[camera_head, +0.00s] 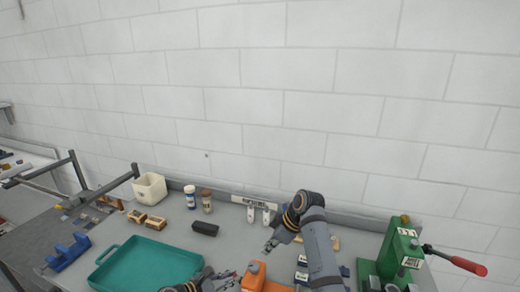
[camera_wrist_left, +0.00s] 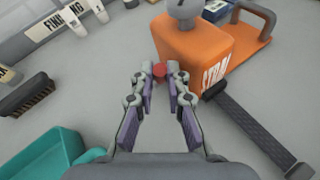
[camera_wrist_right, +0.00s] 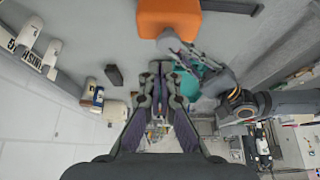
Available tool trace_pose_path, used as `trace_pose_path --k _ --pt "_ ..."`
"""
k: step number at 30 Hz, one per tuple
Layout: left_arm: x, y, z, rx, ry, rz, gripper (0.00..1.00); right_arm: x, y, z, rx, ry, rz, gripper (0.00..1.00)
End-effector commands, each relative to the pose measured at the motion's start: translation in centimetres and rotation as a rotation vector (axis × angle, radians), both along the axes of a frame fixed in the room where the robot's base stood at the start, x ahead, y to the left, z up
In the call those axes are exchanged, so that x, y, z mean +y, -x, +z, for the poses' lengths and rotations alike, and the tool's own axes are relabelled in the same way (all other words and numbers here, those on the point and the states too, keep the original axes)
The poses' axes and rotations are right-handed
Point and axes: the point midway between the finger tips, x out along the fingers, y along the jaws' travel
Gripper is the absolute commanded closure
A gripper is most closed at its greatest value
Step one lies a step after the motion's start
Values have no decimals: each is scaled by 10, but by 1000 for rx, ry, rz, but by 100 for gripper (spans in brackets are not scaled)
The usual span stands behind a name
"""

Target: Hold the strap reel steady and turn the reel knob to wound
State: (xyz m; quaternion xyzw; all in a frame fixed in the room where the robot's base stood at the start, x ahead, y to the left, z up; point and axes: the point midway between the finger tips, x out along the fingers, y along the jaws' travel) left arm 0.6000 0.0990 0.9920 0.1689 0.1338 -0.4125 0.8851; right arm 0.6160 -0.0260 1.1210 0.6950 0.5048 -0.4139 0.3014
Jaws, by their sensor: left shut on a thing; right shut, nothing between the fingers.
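The strap reel (camera_head: 252,280) is an orange box at the bottom centre of the head view. The left wrist view shows its lettered side (camera_wrist_left: 200,50), a grey round knob (camera_wrist_left: 185,10) on top and a dark strap (camera_wrist_left: 255,130) running out to the right. My right gripper (camera_head: 270,246) is shut and empty, behind and apart from the reel. In the right wrist view its fingertips (camera_wrist_right: 160,68) are together, below the orange reel (camera_wrist_right: 168,18).
A teal tray (camera_head: 110,252) lies left of the reel. A black brush (camera_head: 205,228), two bottles (camera_head: 190,196) and a white bin (camera_head: 149,188) stand behind it. A green press (camera_head: 392,250) with a red handle stands at right. The wall closes the back.

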Motion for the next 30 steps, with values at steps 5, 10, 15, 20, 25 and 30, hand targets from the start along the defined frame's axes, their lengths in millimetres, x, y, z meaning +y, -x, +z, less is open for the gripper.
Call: trace_pose_path --k 5,10,15,20,25,30 --pt "0 0 0 -1 1 1 100 -1 -2 -2 1 0 0 100" --pt "0 0 0 -1 1 0 100 -1 -1 -21 5 -1 -2 100" --pt "0 0 0 -1 1 0 100 -1 -1 -46 4 0 -1 100" --pt "0 0 0 -1 1 0 100 -1 -1 -63 2 -1 0 100" --pt "0 0 0 -1 1 0 100 -1 -1 -70 1 -1 0 100" --pt "0 0 0 0 1 0 100 -1 -1 -70 1 -1 0 100"
